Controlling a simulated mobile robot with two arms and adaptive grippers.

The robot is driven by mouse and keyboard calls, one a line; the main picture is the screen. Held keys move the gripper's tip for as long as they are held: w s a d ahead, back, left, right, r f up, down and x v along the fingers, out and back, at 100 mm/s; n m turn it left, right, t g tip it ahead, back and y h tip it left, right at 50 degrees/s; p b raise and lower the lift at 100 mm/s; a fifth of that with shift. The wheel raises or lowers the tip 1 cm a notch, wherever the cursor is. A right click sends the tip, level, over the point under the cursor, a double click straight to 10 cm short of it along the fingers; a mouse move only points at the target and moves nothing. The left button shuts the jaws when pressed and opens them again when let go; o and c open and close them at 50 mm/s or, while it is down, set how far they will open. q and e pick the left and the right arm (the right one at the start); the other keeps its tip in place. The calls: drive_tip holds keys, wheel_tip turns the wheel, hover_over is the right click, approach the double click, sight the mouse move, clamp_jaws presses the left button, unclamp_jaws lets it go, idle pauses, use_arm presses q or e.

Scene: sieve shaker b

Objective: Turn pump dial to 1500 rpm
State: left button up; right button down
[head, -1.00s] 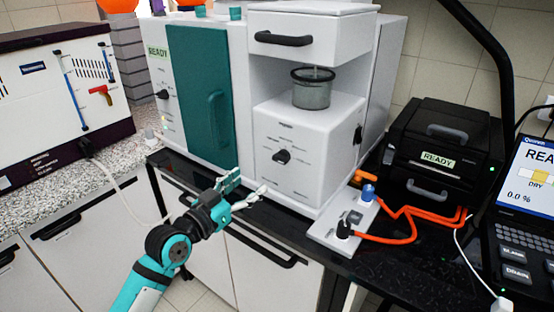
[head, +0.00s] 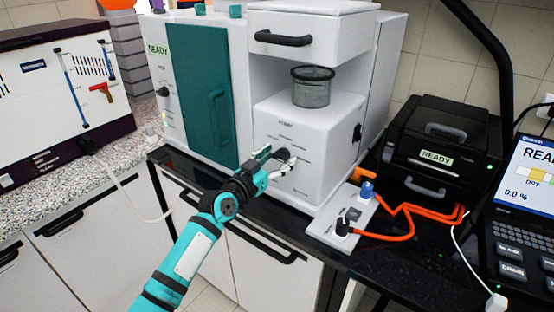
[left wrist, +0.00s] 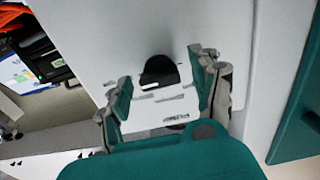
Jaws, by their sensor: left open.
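The black pump dial (head: 282,154) is on the front of the white pump housing (head: 325,165), with small printed marks around it that are too small to read. In the left wrist view the dial (left wrist: 159,71) appears as a dark rounded knob with a pale line along its edge. My left gripper (head: 276,166) is open in front of the dial, its fingers partly covering the panel. In the left wrist view the fingers of the left gripper (left wrist: 160,88) stand on either side of the dial, with gaps visible on both sides. My right gripper is not in view.
A mesh cup (head: 312,88) sits on the pump housing. A teal door (head: 205,95) is to its left, with another black knob (head: 163,92) beyond.

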use_arm(q)
drive_tip(key=c, duration=1.2)
drive_tip(key=shift+o, duration=0.2)
drive_tip(key=shift+n, duration=0.4)
drive_tip(key=n, duration=0.2)
drive_tip(key=shift+n, duration=0.4)
drive_tip(key=n, duration=0.4)
drive_tip(key=shift+n, duration=0.3)
drive_tip(key=n+p, duration=0.1)
drive_tip(key=n, duration=0.3)
drive_tip(key=shift+n, duration=0.3)
drive_tip(key=n+p, duration=0.2)
drive_tip(key=n, duration=0.2)
drive_tip(key=shift+n, duration=0.4)
